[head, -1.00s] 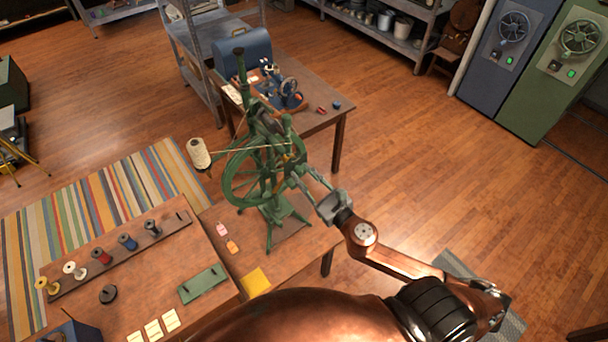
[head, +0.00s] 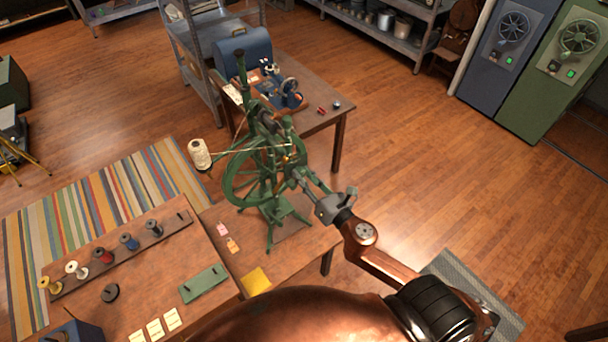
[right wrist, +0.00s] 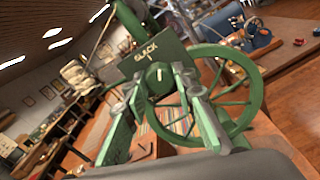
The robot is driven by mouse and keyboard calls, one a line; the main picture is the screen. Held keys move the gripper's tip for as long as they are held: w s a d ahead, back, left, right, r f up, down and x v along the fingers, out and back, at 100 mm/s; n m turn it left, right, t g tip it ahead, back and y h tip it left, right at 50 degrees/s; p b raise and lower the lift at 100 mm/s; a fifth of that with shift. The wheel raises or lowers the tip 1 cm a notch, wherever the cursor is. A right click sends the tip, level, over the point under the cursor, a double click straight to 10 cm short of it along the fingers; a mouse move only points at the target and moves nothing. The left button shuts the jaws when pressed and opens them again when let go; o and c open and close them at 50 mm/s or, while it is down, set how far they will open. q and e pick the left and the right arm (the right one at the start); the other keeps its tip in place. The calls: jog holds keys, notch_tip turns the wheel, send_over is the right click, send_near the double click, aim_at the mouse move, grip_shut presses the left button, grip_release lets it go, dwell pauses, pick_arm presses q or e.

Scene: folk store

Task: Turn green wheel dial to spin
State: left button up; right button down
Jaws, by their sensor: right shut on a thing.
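The green spinning wheel (head: 262,180) stands upright on a small wooden table. In the right wrist view a green plate (right wrist: 158,58) reads "SLACK", and below it is a round green dial (right wrist: 158,76) with a pale pointer mark. The pointer stands roughly upright, toward the plate. My right gripper (head: 297,180) is at the right side of the wheel frame. In the right wrist view its two fingers (right wrist: 160,86) are on either side of the dial, shut on it. The large spoked wheel (right wrist: 235,95) shows behind the right finger. My left gripper is not in view.
A cream thread cone (head: 199,154) is left of the wheel, with thread running to it. A workbench (head: 140,270) with spools is at front left. A back table (head: 312,122) carries a blue machine. Open floor lies to the right.

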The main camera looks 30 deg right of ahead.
jog(key=m+p, duration=0.1)
jog(key=m, duration=0.3)
jog(key=shift+r+m, duration=0.15)
jog(key=shift+m, duration=0.25)
jog(key=m+p, duration=0.1)
jog(key=m, duration=0.3)
jog(key=shift+m, duration=0.3)
jog(key=m+p, duration=0.2)
jog(key=m, duration=0.2)
jog(key=shift+m+p, duration=0.65)
jog(key=shift+m, duration=1.25)
jog(key=c, duration=1.6)
grip_release()
